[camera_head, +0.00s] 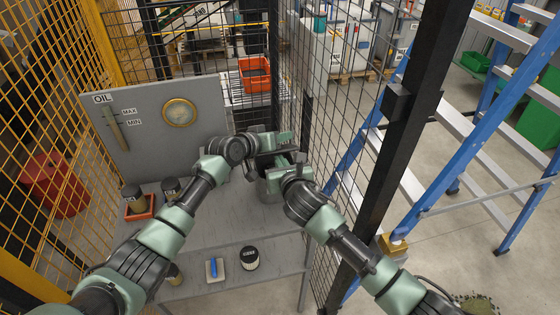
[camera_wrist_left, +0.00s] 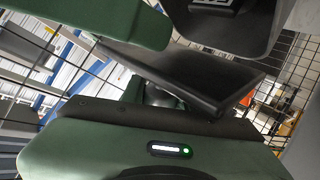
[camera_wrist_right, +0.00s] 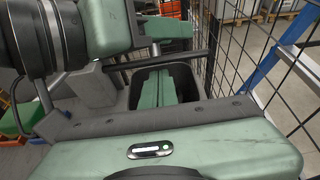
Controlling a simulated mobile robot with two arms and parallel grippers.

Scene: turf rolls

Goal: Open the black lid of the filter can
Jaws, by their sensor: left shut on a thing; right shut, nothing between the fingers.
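The grey filter can (camera_head: 268,195) stands at the right end of the grey bench, mostly hidden behind my grippers. Its dark opening (camera_wrist_right: 188,76) shows in the right wrist view. My left gripper (camera_head: 268,147) is above the can, shut on the black lid (camera_wrist_left: 205,75), a flat dark slab that sits tilted in the left wrist view. My right gripper (camera_wrist_right: 155,92) is shut and empty, its green fingers together over or inside the dark opening; I cannot tell how deep. How the lid joins the can is hidden.
A gauge panel (camera_head: 155,125) stands behind. Black mesh fencing (camera_head: 325,120) closes the right side.

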